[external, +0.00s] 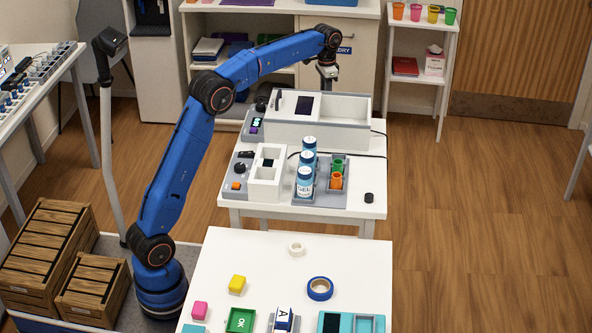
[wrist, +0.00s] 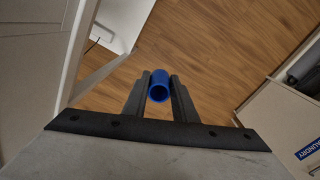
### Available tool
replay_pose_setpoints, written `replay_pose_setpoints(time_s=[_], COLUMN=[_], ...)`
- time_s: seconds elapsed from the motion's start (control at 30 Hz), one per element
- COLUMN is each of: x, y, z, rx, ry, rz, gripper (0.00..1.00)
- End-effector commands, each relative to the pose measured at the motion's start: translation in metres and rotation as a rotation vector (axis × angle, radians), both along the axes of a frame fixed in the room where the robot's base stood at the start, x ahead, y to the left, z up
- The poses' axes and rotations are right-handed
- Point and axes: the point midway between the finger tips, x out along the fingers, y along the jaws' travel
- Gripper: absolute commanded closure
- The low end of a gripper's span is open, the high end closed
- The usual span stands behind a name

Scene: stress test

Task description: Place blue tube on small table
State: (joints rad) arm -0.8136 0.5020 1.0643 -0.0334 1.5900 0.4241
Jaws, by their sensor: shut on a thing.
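The blue tube (wrist: 158,86) is between the two dark fingers of my gripper (wrist: 159,84) in the wrist view, its round open end facing the camera. My gripper is shut on it, with wooden floor far below. In the external view my gripper (external: 327,74) is held high, behind the middle white table and in front of the back cabinet; the tube cannot be made out there. The middle white table (external: 232,214) bears a grey and white device, bottles and cups. A front white table (external: 265,262) also shows. I cannot tell which is the small table.
A back cabinet (external: 361,80) stands close behind my gripper. A white shelf (external: 433,28) with coloured cups is at the back right. Wooden crates (external: 45,250) stand at the lower left. The front table bears tape rolls (external: 320,289) and small blocks. Floor on the right is clear.

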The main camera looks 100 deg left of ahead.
Motion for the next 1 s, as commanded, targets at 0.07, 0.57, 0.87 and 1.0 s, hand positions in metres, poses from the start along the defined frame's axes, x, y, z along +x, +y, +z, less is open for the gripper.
replay_pose_setpoints(time_s=[0.07, 0.57, 0.87, 1.0], x=[0.007, 0.016, 0.020, 0.030], y=[-0.017, -0.121, -0.180, -0.211], z=[0.033, 0.182, 0.223, 0.229], rx=[0.005, 0.007, 0.018, 0.020], ry=[-0.004, -0.001, -0.008, -0.010], rz=[-0.064, -0.387, -0.505, -0.550], gripper=[0.96, 0.96, 0.96, 0.96])
